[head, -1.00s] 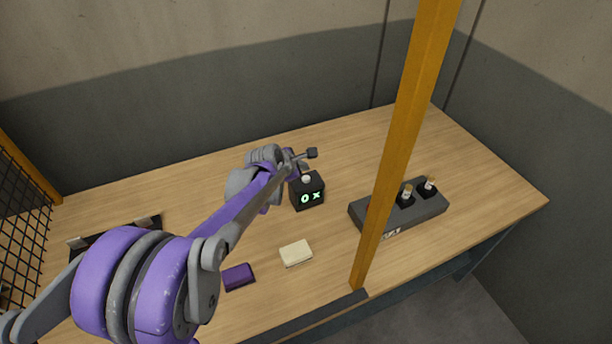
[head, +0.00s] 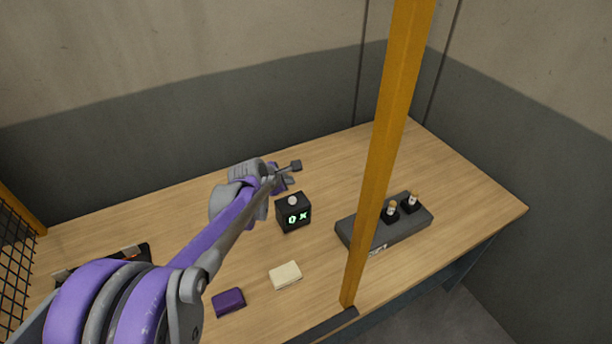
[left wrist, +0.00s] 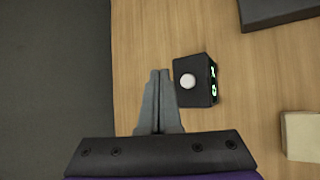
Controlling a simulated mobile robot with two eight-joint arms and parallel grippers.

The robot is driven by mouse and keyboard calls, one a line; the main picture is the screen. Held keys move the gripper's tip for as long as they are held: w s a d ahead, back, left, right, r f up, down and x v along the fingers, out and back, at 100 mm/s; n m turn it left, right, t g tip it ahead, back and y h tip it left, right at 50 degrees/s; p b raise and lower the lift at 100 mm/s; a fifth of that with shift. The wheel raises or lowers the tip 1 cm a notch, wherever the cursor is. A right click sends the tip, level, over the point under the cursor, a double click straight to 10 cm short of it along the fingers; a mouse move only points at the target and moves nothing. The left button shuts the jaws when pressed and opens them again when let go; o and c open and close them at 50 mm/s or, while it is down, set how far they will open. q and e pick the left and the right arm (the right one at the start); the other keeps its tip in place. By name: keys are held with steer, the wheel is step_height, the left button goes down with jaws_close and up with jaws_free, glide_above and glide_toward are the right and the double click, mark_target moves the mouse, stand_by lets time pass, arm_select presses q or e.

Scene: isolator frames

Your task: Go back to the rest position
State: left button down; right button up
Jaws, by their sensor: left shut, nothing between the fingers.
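My left arm reaches in from the left over the table (head: 440,170). My left gripper (head: 286,180) is above the table just behind and left of a small black box (head: 293,213) with a white button on top and green lit characters "0 X" on its front. In the left wrist view my left gripper's fingers (left wrist: 160,75) are together with nothing between them. My right gripper is not in view.
A yellow post (head: 385,150) stands at the table's front edge. Behind it is a grey block (head: 405,227) with small bottles. A cream block (head: 285,275) and a purple block (head: 229,301) lie in front. A dark tray (head: 137,251) and mesh (head: 15,265) are left.

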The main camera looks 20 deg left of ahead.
arm_select(q)
steer(key=s+d+r+m+g+p, duration=0.1)
steer(key=s+d+r+m, duration=0.1)
steer(key=s+d+m, duration=0.35)
steer(key=s+d+r+m+g+p, duration=0.1)
steer(key=s+d+r+m, duration=0.15)
steer(key=s+m, duration=0.65)
steer(key=s+d+f+m+g, duration=0.1)
steer(key=s+f+m, duration=0.1)
steer(key=s+m, duration=0.3)
steer(key=s+d+f+m+y+p, duration=0.1)
steer(key=s+m, duration=0.5)
steer(key=s, duration=0.6)
steer(key=shift+s+d+f+g, duration=0.3)
steer(key=shift+s+f+g, duration=0.1)
steer(key=shift+f, duration=0.25)
